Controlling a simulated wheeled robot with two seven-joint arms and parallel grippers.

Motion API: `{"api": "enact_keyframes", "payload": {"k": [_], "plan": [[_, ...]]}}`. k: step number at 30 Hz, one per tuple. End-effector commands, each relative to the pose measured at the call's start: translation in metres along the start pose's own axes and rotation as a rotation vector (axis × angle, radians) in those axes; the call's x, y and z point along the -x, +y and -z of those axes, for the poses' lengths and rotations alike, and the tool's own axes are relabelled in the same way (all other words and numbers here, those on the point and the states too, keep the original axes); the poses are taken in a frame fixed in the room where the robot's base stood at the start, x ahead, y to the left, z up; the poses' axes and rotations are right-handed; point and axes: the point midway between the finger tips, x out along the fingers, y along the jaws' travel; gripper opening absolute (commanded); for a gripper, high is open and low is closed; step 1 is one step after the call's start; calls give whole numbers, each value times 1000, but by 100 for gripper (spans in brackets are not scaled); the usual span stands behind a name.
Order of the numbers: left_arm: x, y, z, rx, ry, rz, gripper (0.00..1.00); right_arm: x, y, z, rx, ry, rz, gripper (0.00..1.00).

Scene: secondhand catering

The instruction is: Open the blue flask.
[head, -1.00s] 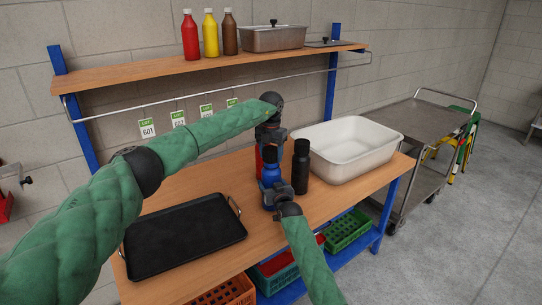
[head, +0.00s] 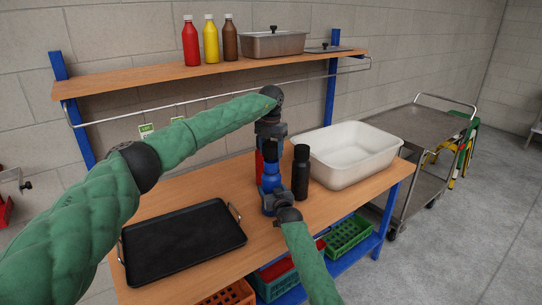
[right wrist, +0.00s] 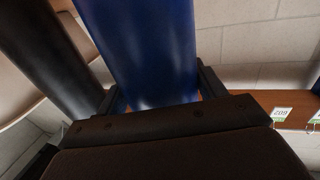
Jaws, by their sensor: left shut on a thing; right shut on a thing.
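The blue flask (head: 270,181) stands upright on the wooden table, close to its front edge. My right gripper (head: 273,202) is shut around its lower body; the right wrist view shows the blue body (right wrist: 145,50) between the fingers. My left gripper (head: 270,139) comes down from above and is shut on the flask's dark cap (head: 270,153). I cannot tell whether the cap is apart from the body. A black flask (head: 301,173) stands just right of the blue one. A red flask (head: 259,168) is mostly hidden behind it.
A black griddle tray (head: 185,242) lies at the table's left. A white tub (head: 350,150) stands at the right. The shelf above holds sauce bottles (head: 210,40) and a steel pan (head: 273,44). Crates (head: 348,236) sit below; a steel cart (head: 420,130) stands beside the table.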

Motion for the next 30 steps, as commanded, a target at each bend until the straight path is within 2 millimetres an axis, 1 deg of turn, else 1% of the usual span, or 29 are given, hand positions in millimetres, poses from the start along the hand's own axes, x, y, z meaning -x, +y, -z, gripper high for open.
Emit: {"api": "enact_keyframes", "payload": {"k": [2, 8, 9, 11, 12, 13, 23, 26, 30], "plan": [[5, 0, 0, 0, 0, 0, 30, 0, 0, -1, 0, -1, 0, 6], [6, 0, 0, 0, 1, 0, 30, 0, 0, -1, 0, -1, 0, 6], [6, 0, 0, 0, 0, 0, 30, 0, 0, -1, 0, -1, 0, 73], [6, 0, 0, 0, 0, 0, 30, 0, 0, -1, 0, -1, 0, 85], [6, 0, 0, 0, 0, 0, 30, 0, 0, -1, 0, -1, 0, 93], [6, 0, 0, 0, 0, 0, 30, 0, 0, -1, 0, -1, 0, 95], [8, 0, 0, 0, 0, 0, 30, 2, 0, 1, 0, 0, 0, 95], [15, 0, 0, 0, 0, 0, 30, 9, 0, 2, 0, 0, 0, 95], [28, 0, 0, 0, 0, 0, 30, 27, 0, 4, -1, -1, 0, 95]]}}
